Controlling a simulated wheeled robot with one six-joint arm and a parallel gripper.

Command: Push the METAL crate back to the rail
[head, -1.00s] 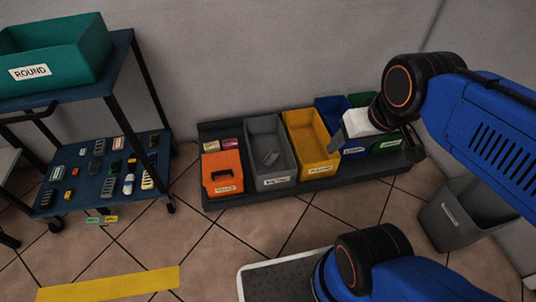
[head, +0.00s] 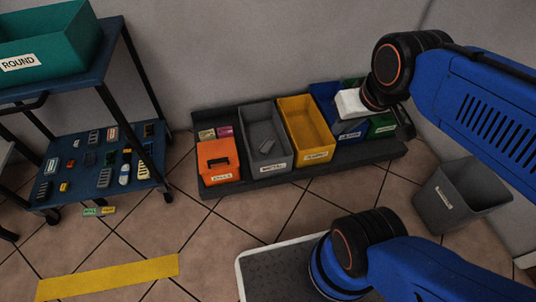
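The METAL crate (head: 250,126) is the grey open bin on the low dark rack, between an orange box and a yellow bin. Its front label is too small to read surely. A small grey piece (head: 264,142) lies inside it. Its front is roughly in line with its neighbours' fronts. The rail is hard to make out behind the bins. My gripper (head: 350,103), with a white body, is above the blue bin, right of the METAL crate and apart from it. Its fingertips are not clear, so its opening cannot be told.
The orange box (head: 218,160), yellow bin (head: 315,155), blue bin (head: 350,132) and green bin (head: 382,127) share the rack (head: 300,173). A grey waste bin (head: 460,200) stands at right. A blue cart (head: 100,175) with small parts is at left. The tiled floor in front is partly clear.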

